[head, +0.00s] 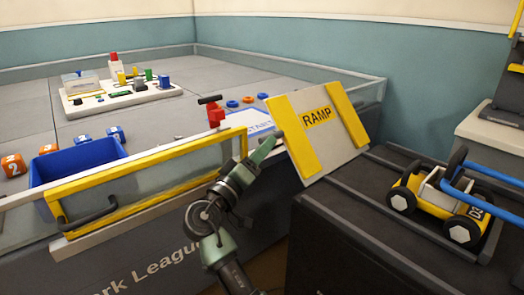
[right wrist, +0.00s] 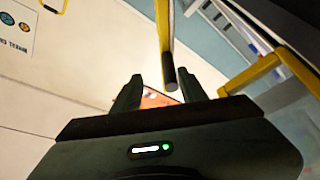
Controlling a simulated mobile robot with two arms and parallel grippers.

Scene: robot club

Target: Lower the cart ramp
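The cart ramp (head: 338,150) is a pale panel with yellow side strips and an orange RAMP label. In the head view it stands tilted up between the arena and the dark cart (head: 375,235). My right gripper (head: 277,143) is at the ramp's left edge; contact cannot be told. In the right wrist view its two fingers (right wrist: 160,92) stand apart, open. A yellow bar with a dark end (right wrist: 168,50) shows just beyond them, with a small orange patch between the fingers. My left gripper is not in view.
A yellow toy car (head: 440,200) with a blue bar sits on the cart's top. The arena's clear wall with a yellow frame (head: 150,165) stands at left. Inside are a blue bin (head: 78,160), numbered orange and blue cubes, and a white board with small parts (head: 120,95).

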